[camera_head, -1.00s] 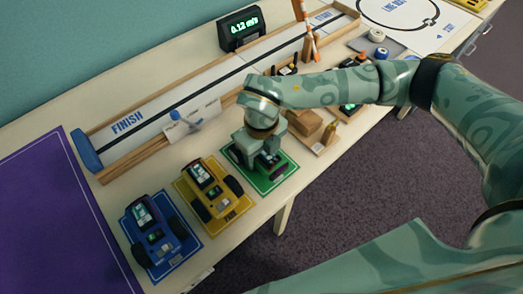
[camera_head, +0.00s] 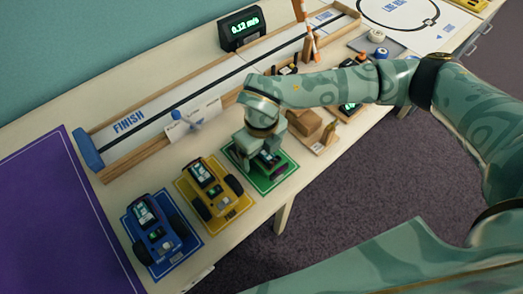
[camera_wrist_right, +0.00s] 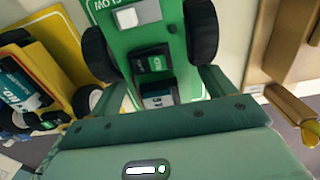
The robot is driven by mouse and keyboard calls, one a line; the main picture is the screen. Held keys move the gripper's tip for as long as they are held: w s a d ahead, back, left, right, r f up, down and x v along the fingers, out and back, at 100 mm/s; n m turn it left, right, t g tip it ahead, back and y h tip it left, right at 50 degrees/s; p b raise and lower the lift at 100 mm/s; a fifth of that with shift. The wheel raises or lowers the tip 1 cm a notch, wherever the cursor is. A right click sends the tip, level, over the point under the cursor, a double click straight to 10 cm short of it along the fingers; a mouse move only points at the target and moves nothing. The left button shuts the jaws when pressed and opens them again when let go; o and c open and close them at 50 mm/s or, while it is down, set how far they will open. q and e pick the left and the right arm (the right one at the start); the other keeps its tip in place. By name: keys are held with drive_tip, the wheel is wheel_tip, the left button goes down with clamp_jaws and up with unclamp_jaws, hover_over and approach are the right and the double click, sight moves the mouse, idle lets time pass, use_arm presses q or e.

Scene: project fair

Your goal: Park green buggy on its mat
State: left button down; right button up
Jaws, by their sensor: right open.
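The green buggy (camera_head: 269,161) stands on the green mat (camera_head: 267,188), at the right end of a row of three buggies on the table. My right gripper (camera_head: 258,158) is low over it and hides part of its body. In the right wrist view the green buggy (camera_wrist_right: 168,62) lies between the two spread fingers of my right gripper (camera_wrist_right: 160,88), with dark wheels at both sides. The mat (camera_wrist_right: 101,14) shows behind it with a white border line. My left gripper is not in view.
A yellow buggy (camera_head: 206,186) and a blue buggy (camera_head: 157,234) stand on their mats to the left. Behind lies the wooden-railed track (camera_head: 160,119) with a FINISH sign. Brown blocks (camera_head: 305,122) stand close right of the gripper. The table's front edge is near.

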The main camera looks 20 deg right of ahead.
use_arm(q)
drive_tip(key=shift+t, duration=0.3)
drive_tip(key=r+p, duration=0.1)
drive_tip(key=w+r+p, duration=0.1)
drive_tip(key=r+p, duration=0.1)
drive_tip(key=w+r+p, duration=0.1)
drive_tip(key=p, duration=0.1)
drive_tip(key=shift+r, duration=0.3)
use_arm(e)
wheel_tip(320, 180, up, 16)
drive_tip(key=shift+f, duration=0.1)
